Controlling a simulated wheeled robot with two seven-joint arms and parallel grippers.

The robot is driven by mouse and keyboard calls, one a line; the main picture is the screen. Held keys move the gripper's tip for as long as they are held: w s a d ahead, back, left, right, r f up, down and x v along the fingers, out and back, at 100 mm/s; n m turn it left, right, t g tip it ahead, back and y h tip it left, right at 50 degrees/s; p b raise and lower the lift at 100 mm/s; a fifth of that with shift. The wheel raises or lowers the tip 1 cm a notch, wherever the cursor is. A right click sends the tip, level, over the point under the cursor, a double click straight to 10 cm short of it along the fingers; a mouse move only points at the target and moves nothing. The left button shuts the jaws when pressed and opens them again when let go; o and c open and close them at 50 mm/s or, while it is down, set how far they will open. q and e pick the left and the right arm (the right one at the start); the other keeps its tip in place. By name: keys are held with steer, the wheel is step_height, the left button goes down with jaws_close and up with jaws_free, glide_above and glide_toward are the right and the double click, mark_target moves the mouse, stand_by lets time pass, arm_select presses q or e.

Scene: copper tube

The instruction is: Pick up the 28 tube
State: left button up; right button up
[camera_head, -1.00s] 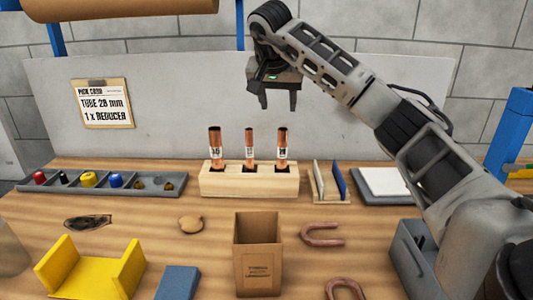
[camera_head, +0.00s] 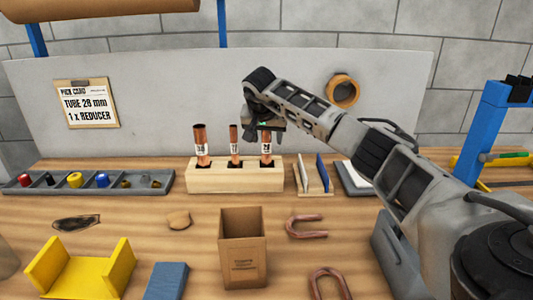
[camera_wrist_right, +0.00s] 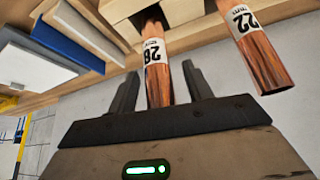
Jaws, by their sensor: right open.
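The 28 tube (camera_head: 266,147) is copper with a white label. It stands upright in the right hole of the wooden block (camera_head: 225,181), and its "28" label shows in the right wrist view (camera_wrist_right: 157,85). My right gripper (camera_head: 265,137) is open at the tube's upper part. In the wrist view its two fingers stand on either side of the tube, with gaps visible. A copper tube labelled 22 (camera_wrist_right: 262,62) is beside it. Two other tubes, a left one (camera_head: 200,146) and a thin middle one (camera_head: 234,146), stand in the block. My left gripper is not in view.
A rack with upright cards (camera_head: 312,181) is close right of the block. A grey parts tray (camera_head: 85,182) lies to the left. An open cardboard box (camera_head: 243,255) stands in front, near copper U-bends (camera_head: 305,228). A pick card (camera_head: 86,104) is on the back panel.

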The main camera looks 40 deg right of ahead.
steer(key=shift+f, duration=0.2)
steer(key=shift+d, duration=0.1)
jaws_close()
steer(key=shift+r, duration=0.2)
